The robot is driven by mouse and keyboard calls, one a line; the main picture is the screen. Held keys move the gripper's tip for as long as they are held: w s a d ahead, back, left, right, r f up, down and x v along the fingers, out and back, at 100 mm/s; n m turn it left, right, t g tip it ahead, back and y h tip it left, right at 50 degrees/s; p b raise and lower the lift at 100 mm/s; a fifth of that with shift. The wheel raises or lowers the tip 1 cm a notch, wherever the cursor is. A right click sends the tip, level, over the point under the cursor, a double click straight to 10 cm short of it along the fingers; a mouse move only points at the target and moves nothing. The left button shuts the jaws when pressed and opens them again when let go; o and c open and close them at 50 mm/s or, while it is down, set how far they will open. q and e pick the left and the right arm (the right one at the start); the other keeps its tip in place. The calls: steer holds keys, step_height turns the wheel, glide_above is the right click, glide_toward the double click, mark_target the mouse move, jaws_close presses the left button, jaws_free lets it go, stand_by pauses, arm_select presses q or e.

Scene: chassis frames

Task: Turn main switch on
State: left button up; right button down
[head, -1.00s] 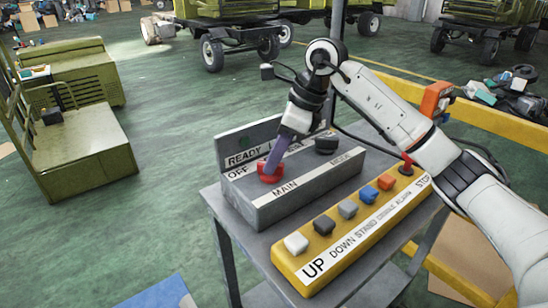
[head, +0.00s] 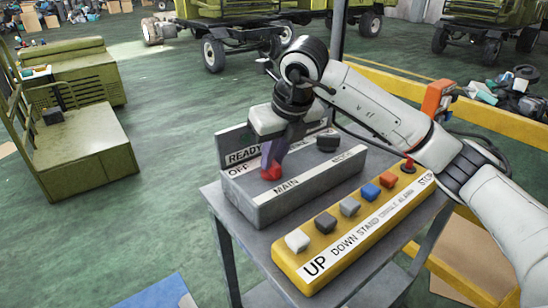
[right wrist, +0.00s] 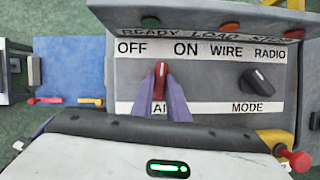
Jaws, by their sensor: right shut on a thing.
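The main switch is a red knob (head: 271,172) on the grey control box (head: 310,188), above the label MAIN. My right gripper (head: 272,158) comes down on it from above, its purple fingers shut on the knob. In the right wrist view the red knob (right wrist: 161,78) sits between the two purple fingertips (right wrist: 161,90). Its light pointer mark points straight up, between the OFF label (right wrist: 132,48) and the ON label (right wrist: 185,48). The fingers partly hide the MAIN label. My left gripper is not in view.
A black mode knob (right wrist: 257,80) is to the right of the red knob. A yellow button panel (head: 345,230) lies in front of the grey box on a metal cart (head: 212,195). A green platform cart (head: 80,150) stands on the floor at left.

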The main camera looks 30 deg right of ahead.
steer(key=m, duration=0.2)
steer(key=m+h, duration=0.1)
steer(key=m, duration=0.1)
steer(key=shift+a+h+b, duration=0.2)
steer(key=shift+h+b, duration=0.1)
steer(key=shift+b, duration=0.1)
steer(key=shift+w+m+g+h, duration=0.1)
steer(key=shift+m+g+h, duration=0.35)
steer(key=shift+m, duration=1.25)
steer(key=c, duration=1.7)
jaws_free()
